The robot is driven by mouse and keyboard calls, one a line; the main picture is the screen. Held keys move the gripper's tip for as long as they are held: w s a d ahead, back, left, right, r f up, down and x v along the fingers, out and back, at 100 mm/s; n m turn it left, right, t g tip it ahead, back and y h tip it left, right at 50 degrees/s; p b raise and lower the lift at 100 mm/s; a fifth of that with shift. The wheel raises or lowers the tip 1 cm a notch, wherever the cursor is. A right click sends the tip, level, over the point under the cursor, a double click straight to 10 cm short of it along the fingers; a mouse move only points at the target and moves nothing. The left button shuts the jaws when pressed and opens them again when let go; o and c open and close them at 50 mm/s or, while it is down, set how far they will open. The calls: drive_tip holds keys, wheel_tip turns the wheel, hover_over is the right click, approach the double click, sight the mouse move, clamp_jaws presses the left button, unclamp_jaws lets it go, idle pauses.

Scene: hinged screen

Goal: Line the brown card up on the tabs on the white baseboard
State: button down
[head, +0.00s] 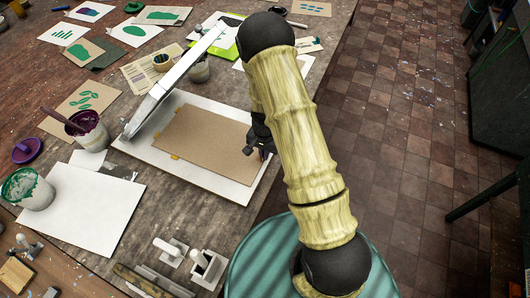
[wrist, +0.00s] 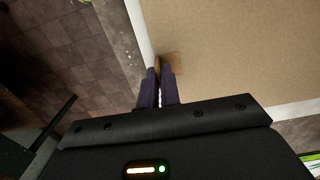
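The brown card (head: 205,140) lies on the white baseboard (head: 228,188), with white margin showing around it. Small orange-yellow tabs (head: 175,157) show at its near left edges. My gripper (head: 262,152) is at the card's right end. In the wrist view, the fingers of my gripper (wrist: 158,72) are close together at the edge of the brown card (wrist: 230,50). A small tan strip (wrist: 174,62) shows at the fingertips, and a brown sliver sits between them. The fingers look shut on this edge piece; the exact contact is partly hidden.
A raised white frame (head: 165,92), seen nearly edge-on, stands along the baseboard's far left side. Paint pots (head: 88,130), a white sheet (head: 95,207) and printed cards crowd the table to the left. Tiled floor (head: 400,120) lies right of the table; a teal round top (head: 262,262) is near.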

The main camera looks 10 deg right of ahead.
drive_tip(key=c, duration=1.5)
unclamp_jaws()
drive_tip(key=shift+c, duration=0.2)
drive_tip(key=shift+o, duration=0.4)
drive_tip(key=shift+r+p, duration=2.6)
drive_tip(key=shift+r, duration=0.9)
